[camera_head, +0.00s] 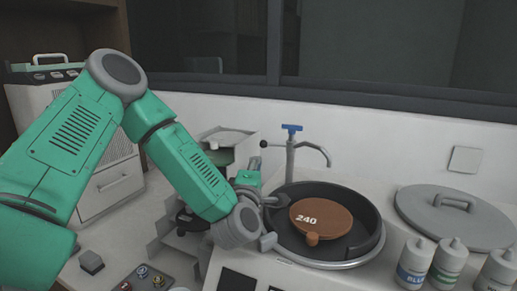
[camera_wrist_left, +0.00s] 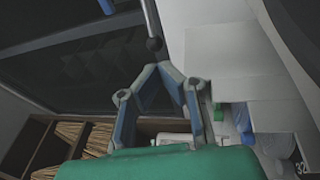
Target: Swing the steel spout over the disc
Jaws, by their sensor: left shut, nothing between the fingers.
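The steel spout (camera_head: 314,148) curves right from an upright post with a blue handle (camera_head: 291,128). A thin lever with a black ball knob (camera_head: 263,144) sticks out left from the post. The spout's tip appears above the back rim of the black bowl; its exact depth is hard to tell. The brown disc (camera_head: 318,218), marked 240, lies in the bowl. My left gripper (camera_head: 256,160) is shut and empty, just below the knob in the head view. In the left wrist view, the knob (camera_wrist_left: 154,44) lies just beyond the fingertips (camera_wrist_left: 163,70), seemingly apart.
The black bowl (camera_head: 371,222) has a steel rim. A grey lid (camera_head: 475,223) lies right of it. Several bottles (camera_head: 414,262) stand at the front right. A control panel (camera_head: 145,280) is at the front left. A wall with a dark window is behind.

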